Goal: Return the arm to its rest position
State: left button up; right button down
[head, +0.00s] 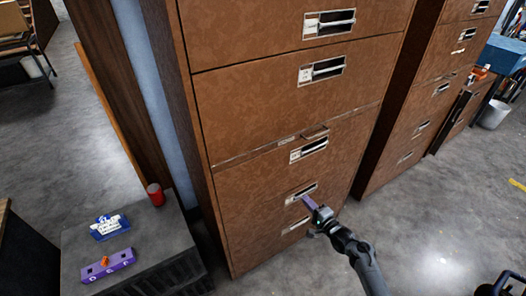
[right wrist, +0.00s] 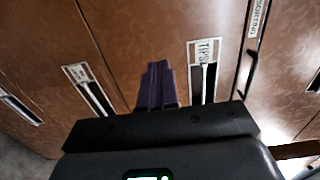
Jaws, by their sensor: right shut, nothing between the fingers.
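My right arm comes in from the lower right in the head view. Its gripper (head: 309,203) is in front of a lower drawer of the brown cabinet (head: 270,100), close to a labelled handle slot. The purple fingers are together and hold nothing. In the right wrist view the purple fingers (right wrist: 158,86) point at the cabinet front, beside a slot (right wrist: 207,75) with a label reading like "TIPS". Whether the fingertips touch the cabinet is unclear. My left gripper is not in view.
A dark low stand (head: 165,240) at lower left carries a red cup (head: 155,194), a blue card holder (head: 109,228) and a purple block (head: 108,265). Another brown cabinet (head: 425,95) stands to the right. Grey floor (head: 430,220) is open at right. A black object (head: 502,285) shows at the lower-right corner.

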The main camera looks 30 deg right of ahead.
jog(key=s+a+f+n+g+y, duration=0.1)
jog(key=s+a+f+y, duration=0.1)
jog(key=s+a+f, duration=0.4)
jog(key=s+a+n+g+y, duration=0.1)
jog(key=s+a+n+g, duration=0.55)
jog(key=a, duration=0.75)
jog(key=s+a+r+n+g, duration=0.2)
jog(key=s+a+r+n, duration=0.5)
jog(key=s+a+r, duration=0.15)
jog(key=s+d+r+n+g+h, duration=0.1)
jog(key=s+r+n+g+h, duration=0.15)
jog(key=s+n+g, duration=0.35)
notch_tip(320, 180, up, 33)
jog(key=s+t+p, duration=0.1)
jog(key=p, duration=3.1)
jog(key=shift+s+y+p, duration=0.2)
jog(key=shift+y+p, duration=0.15)
jog(key=shift+r, duration=0.1)
